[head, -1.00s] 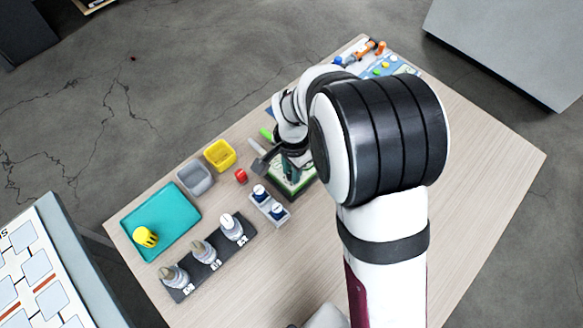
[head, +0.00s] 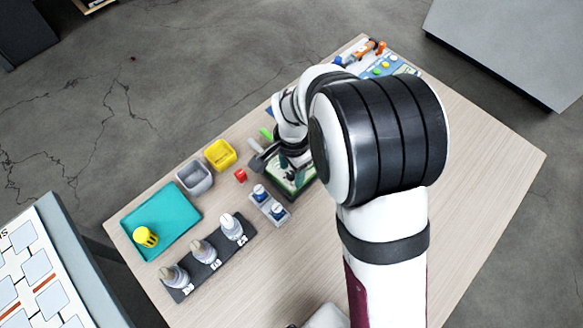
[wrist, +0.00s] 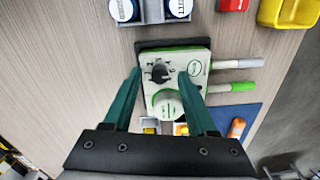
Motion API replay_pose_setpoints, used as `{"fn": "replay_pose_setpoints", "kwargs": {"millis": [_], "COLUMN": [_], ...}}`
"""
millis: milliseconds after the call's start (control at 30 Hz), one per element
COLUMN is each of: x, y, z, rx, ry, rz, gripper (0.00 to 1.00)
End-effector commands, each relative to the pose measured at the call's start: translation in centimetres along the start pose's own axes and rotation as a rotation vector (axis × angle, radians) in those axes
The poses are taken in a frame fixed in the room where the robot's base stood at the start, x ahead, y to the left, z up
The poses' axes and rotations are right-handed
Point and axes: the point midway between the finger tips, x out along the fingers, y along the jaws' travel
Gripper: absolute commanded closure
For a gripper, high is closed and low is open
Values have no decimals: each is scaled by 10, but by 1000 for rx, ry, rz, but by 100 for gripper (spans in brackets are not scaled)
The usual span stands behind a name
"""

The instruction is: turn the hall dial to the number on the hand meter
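A white-and-green device (wrist: 196,82) on a dark base lies below my gripper in the wrist view. It carries a dark pointer knob (wrist: 160,73), a round white knob-like part (wrist: 167,105) and a round printed label (wrist: 194,68). I cannot read its markings or tell which part is the hall dial. My gripper (wrist: 160,75) is open, with its two teal fingers on either side of the dark knob; contact cannot be told. In the head view the device (head: 290,186) is partly hidden by my arm. No hand meter with a readable number can be made out.
Grey-handled (wrist: 235,63) and green-handled (wrist: 232,87) rods lie beside the device. A two-bottle holder (head: 270,208), red block (head: 240,175), yellow bin (head: 220,154), grey bin (head: 195,178), teal tray (head: 165,215) and bottle rack (head: 215,262) stand left. The table's right side (head: 490,165) is clear.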

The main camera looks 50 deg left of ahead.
Motion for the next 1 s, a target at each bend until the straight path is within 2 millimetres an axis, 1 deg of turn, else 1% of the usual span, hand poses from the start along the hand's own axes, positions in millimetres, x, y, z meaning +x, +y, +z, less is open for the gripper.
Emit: {"fn": "replay_pose_setpoints", "kwargs": {"millis": [233, 367, 467, 600, 700, 833, 900, 1000], "x": [-1, -17, -42, -89, -118, -144, -152, -158], "y": [0, -1, -1, -1, -1, -1, 0, 0], "z": [0, 0, -1, -1, 0, 0, 0, 0], "rx": [0, 0, 0, 1, 1, 1, 0, 0], "ry": [0, 2, 2, 3, 2, 1, 1, 1], "rz": [0, -3, -6, -7, -5, -3, -2, 0], "gripper": [43, 43, 43, 43, 43, 43, 43, 43]}}
